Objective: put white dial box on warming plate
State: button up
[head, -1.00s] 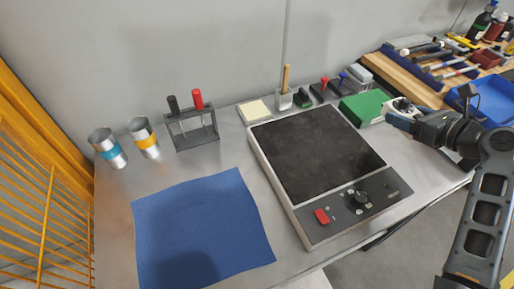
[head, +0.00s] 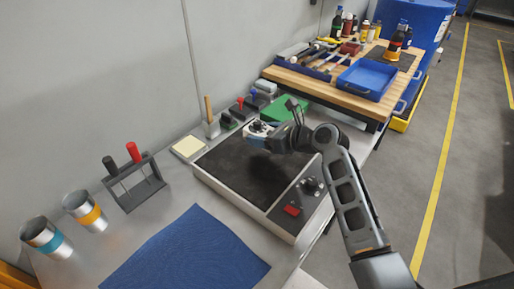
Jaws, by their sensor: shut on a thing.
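The warming plate (head: 235,168) is a dark square slab in a pale housing, with a red switch and a black knob on its front panel. My gripper (head: 262,136) is shut on the white dial box (head: 257,128), a small white block with a dark dial. The box is over the far right part of the plate, and a shadow lies on the slab below my arm. The gripper partly hides the box, and I cannot tell whether its underside touches the slab.
A green box (head: 287,110) stands just behind the plate. A row of small tools and a pale pad (head: 188,147) line the wall side. A blue cloth (head: 187,252), a rack (head: 135,182) and two cans (head: 84,210) are at the near left. A wooden bench (head: 330,88) stands beyond.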

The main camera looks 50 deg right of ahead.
aim_at(258, 155)
jog(key=shift+w+a+f, duration=0.35)
jog(key=shift+a+f, duration=0.3)
jog(key=shift+a, duration=0.05)
jog(key=shift+f, duration=1.8)
jog(key=shift+f, duration=0.15)
jog(key=o, duration=1.2)
jog(key=v, duration=1.2)
jog(key=shift+b, duration=0.3)
